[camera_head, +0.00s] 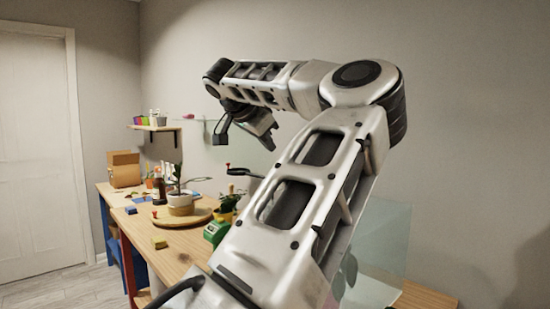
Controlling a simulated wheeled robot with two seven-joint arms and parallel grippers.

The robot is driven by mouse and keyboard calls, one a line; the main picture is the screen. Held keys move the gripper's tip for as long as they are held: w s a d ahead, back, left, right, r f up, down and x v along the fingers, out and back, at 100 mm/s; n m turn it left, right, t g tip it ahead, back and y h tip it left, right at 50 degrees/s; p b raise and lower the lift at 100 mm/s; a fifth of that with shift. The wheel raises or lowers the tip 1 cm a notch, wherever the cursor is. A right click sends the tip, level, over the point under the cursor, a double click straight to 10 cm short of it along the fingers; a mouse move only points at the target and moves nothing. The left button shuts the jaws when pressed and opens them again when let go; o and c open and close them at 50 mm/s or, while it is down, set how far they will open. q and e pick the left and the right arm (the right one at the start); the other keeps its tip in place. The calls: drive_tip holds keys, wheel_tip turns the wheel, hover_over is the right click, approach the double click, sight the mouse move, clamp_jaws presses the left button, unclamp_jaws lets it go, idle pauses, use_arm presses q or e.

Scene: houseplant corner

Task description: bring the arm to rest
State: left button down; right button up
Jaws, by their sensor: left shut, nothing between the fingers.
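My left arm fills the middle and right of the head view, its white links rising from the bottom to an elbow at the upper right. The forearm runs left from there, and the dark left gripper (267,142) hangs below it, tilted down. It is shut and empty, in the air in front of the wall and apart from the table. My right gripper is not in view.
A clear panel (385,238) stands behind my arm.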

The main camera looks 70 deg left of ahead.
use_arm(q)
drive_tip(key=shift+s+d+r, duration=0.2)
drive_tip(key=shift+s+r, duration=0.15)
